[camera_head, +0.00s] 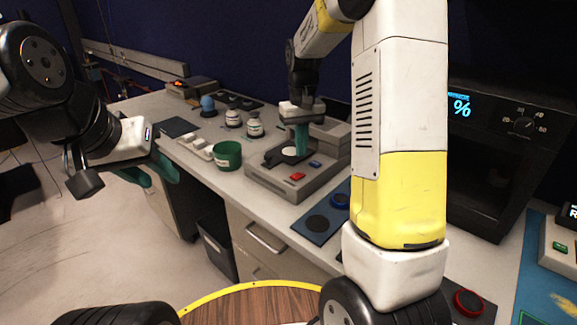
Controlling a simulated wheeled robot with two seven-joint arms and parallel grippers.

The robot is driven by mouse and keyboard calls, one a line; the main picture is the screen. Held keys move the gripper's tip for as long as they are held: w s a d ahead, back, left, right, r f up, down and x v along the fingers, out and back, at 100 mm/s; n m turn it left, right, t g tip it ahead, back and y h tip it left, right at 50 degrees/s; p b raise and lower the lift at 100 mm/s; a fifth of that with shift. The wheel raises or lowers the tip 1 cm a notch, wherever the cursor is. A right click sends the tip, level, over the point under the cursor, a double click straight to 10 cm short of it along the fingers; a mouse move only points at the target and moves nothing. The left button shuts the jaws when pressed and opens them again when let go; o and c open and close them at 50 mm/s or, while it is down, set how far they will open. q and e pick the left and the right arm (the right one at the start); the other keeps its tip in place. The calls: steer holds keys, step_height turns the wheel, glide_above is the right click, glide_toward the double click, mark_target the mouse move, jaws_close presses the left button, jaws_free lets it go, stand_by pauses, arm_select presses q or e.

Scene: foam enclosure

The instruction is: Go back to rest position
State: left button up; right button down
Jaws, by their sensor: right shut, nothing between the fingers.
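My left gripper (154,177) hangs in the air at the left, in front of the bench. Its two teal fingers look spread apart with nothing between them. My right gripper (301,140) points down over a grey bench device (270,182) with red and blue buttons. Its teal fingers are shut and empty, beside a small white disc (289,151) on the device. I cannot tell whether the fingertips touch the device. My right arm crosses the view in front of the bench and hides part of it.
A green cup (227,156), two white jars (233,118) (255,127) and a blue-topped item (208,105) stand left of the device. A blue mat (318,227) lies in front. A black oven (487,165) stands right. The floor at left is free.

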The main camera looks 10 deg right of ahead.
steer(key=shift+r, duration=0.35)
steer(key=s+a+r+t+y, duration=0.1)
steer(key=s+r+t, duration=0.2)
steer(key=s, duration=0.9)
steer(key=s+a+r+m+t+y, duration=0.1)
steer(key=s+r+t, duration=0.2)
steer(key=s+r, duration=0.4)
steer(key=shift+s+r, duration=0.25)
steer(key=shift+s, duration=2.35)
steer(key=shift+a, duration=0.1)
